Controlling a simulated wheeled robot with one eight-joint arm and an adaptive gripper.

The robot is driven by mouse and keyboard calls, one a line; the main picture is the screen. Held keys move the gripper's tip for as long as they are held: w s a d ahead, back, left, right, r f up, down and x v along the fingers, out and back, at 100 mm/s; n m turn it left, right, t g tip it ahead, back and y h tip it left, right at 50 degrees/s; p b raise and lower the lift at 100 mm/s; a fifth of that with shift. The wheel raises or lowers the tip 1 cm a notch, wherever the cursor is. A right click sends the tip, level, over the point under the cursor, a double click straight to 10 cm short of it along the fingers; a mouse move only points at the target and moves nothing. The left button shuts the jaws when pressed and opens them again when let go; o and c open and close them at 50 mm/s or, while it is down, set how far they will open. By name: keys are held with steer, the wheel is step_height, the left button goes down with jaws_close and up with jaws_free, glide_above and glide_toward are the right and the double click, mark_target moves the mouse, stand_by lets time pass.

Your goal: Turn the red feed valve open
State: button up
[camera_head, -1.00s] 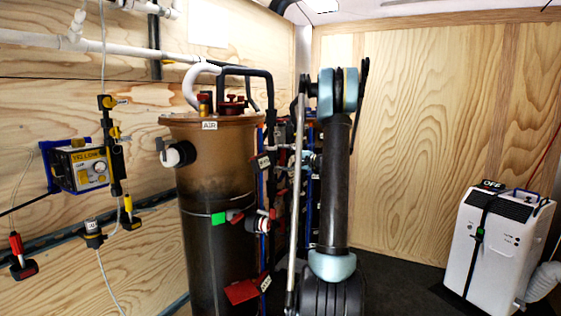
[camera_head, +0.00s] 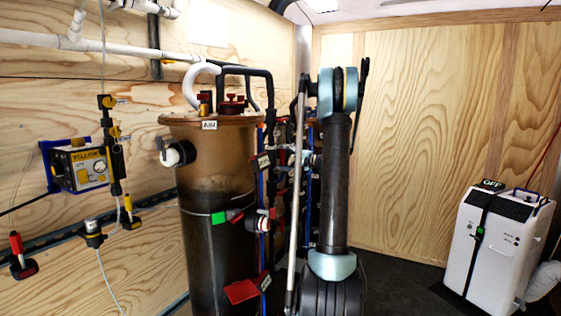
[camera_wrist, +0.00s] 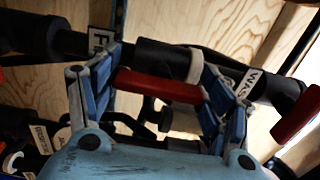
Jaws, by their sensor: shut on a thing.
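In the wrist view, a red valve handle (camera_wrist: 158,86) lies across the space between the two blue fingers of my gripper (camera_wrist: 160,88). The fingers are shut on it, one at each end. Behind it is a dark pipe fitting (camera_wrist: 165,55) with a pale collar. A label starting with "F" (camera_wrist: 101,40) is partly hidden by the left finger. In the head view my arm stands upright right of the brown filter tank (camera_head: 215,160), and my gripper is hidden there.
A second red handle (camera_wrist: 296,115) is at the right in the wrist view, near a label reading "WAS" (camera_wrist: 248,83). Dark pipes and several labels crowd the lower left. In the head view a white portable unit (camera_head: 490,245) stands at the right, with clear floor beside it.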

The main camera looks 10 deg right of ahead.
steer(key=o, duration=1.1)
steer(key=shift+d+f, duration=0.1)
steer(key=shift+f, duration=0.1)
steer(key=shift+c, duration=0.2)
steer(key=shift+r, duration=0.1)
steer(key=shift+s, duration=0.1)
steer(key=v, duration=1.2)
